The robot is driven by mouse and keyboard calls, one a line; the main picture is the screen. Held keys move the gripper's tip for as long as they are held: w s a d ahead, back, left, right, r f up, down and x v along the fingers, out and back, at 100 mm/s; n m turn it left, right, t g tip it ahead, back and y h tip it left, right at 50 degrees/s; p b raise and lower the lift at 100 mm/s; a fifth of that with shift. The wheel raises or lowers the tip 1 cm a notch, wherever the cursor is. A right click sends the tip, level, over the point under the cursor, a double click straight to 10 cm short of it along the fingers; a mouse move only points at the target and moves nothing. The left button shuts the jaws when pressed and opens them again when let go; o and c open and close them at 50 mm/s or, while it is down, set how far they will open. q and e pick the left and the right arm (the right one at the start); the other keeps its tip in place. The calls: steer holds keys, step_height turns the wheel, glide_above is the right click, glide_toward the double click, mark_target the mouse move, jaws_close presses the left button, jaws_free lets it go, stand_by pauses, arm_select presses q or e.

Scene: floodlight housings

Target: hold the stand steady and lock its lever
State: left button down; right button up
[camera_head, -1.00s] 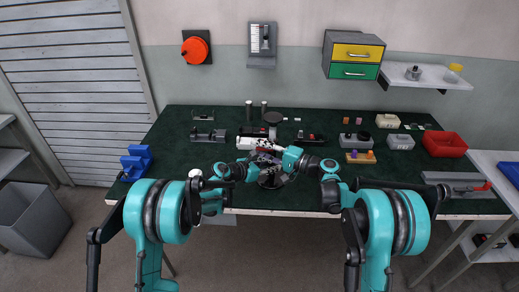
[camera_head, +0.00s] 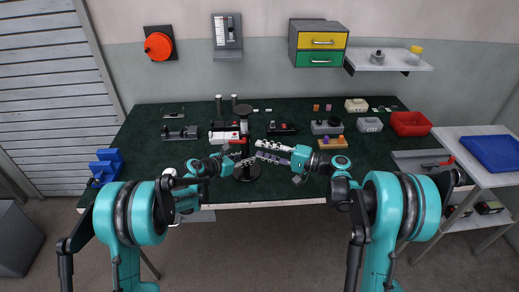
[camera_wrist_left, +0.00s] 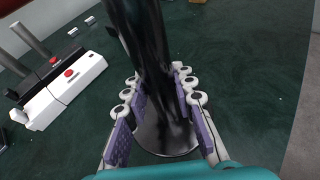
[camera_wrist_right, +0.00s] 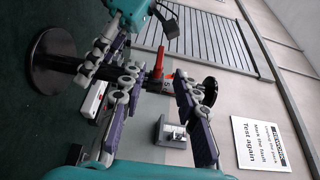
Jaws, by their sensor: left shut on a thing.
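The stand is a black post (camera_wrist_left: 145,40) with a round black base (camera_head: 246,173) near the table's front edge. A round black top (camera_wrist_right: 210,88) shows in the right wrist view. My left gripper (camera_head: 232,158) is shut around the post above the base; its purple-padded fingers flank it in the left wrist view (camera_wrist_left: 165,95). A red lever (camera_wrist_right: 158,62) sits at a collar on the upper post, roughly crosswise to it. My right gripper (camera_head: 258,150) is open and empty right of the post; the lever shows beyond its spread fingers (camera_wrist_right: 152,85).
A white-and-black device with a red button (camera_wrist_left: 65,88) stands behind the stand. Further right are a dark device (camera_head: 282,128), a grey housing (camera_head: 326,127), a wooden block (camera_head: 331,143) and a red bin (camera_head: 410,124). Blue holders (camera_head: 106,167) stand at the left.

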arm_select(q)
steer(key=c, duration=1.2)
jaws_free()
steer(key=shift+a, duration=0.1)
